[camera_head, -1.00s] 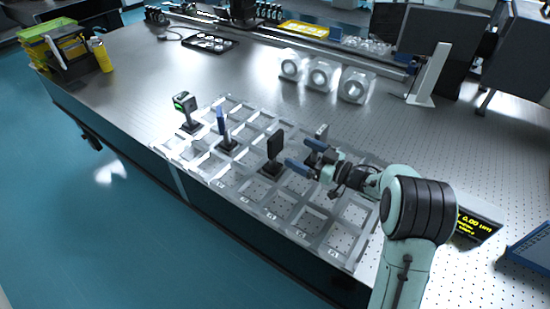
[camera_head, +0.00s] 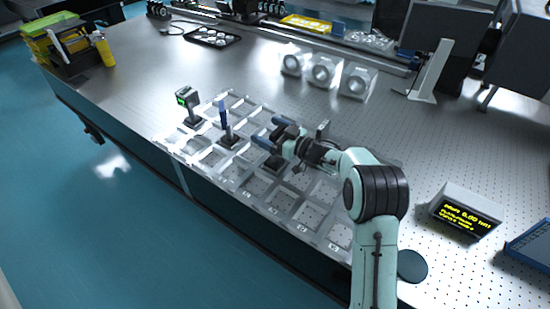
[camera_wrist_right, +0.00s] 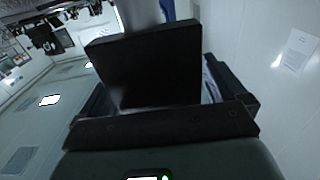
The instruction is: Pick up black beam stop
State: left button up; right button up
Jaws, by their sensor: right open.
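The black beam stop is a dark square plate on a post with a black base (camera_head: 273,165), standing in the tray (camera_head: 255,203). In the head view my right gripper (camera_head: 272,132) hides most of its plate. In the right wrist view the plate (camera_wrist_right: 150,68) fills the middle, between the fingers, which show partly behind it on both sides. The right gripper is open around the beam stop; whether either finger touches it, I cannot tell. My left gripper is not in view.
A blue-topped mount (camera_head: 225,125) and a black mount with a green face (camera_head: 187,102) stand to the left in the tray. Several front cells are empty. White cube mounts (camera_head: 323,73) stand behind; a display box (camera_head: 466,211) sits at right.

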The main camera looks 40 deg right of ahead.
jog(key=shift+r, duration=0.1)
grip_shut()
jog(key=shift+r, duration=0.1)
